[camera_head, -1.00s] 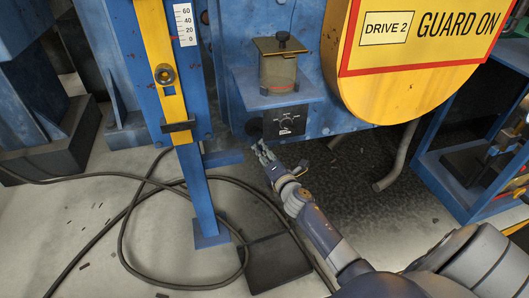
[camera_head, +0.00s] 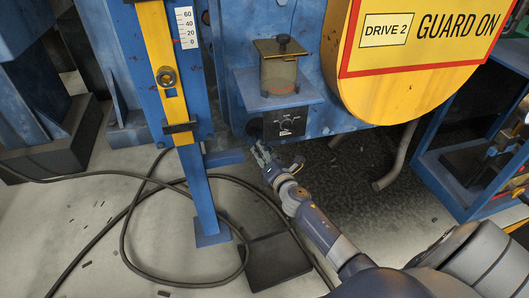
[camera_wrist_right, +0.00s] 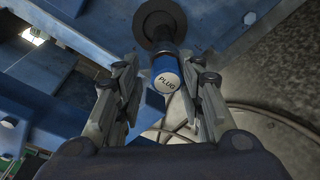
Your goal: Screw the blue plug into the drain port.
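The blue plug (camera_wrist_right: 166,75), with a pale end face reading "PLUG", sits between the fingers of my right gripper (camera_wrist_right: 160,75) in the right wrist view. A gap shows between the plug and the left finger; the right finger is close to it. The plug's far end points at the dark round drain port (camera_wrist_right: 150,20); how deep it sits there I cannot tell. In the head view my right gripper (camera_head: 261,155) is low in front of the blue machine, below the black dial plate. The plug is not distinguishable there. My left gripper is not in view.
A blue shelf (camera_head: 301,95) with a lidded cup stands above the gripper. The dial plate (camera_head: 287,123) is close by. A blue post (camera_head: 197,185) stands to the left. Black cables (camera_head: 125,235) and a dark pad (camera_head: 275,262) lie on the floor.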

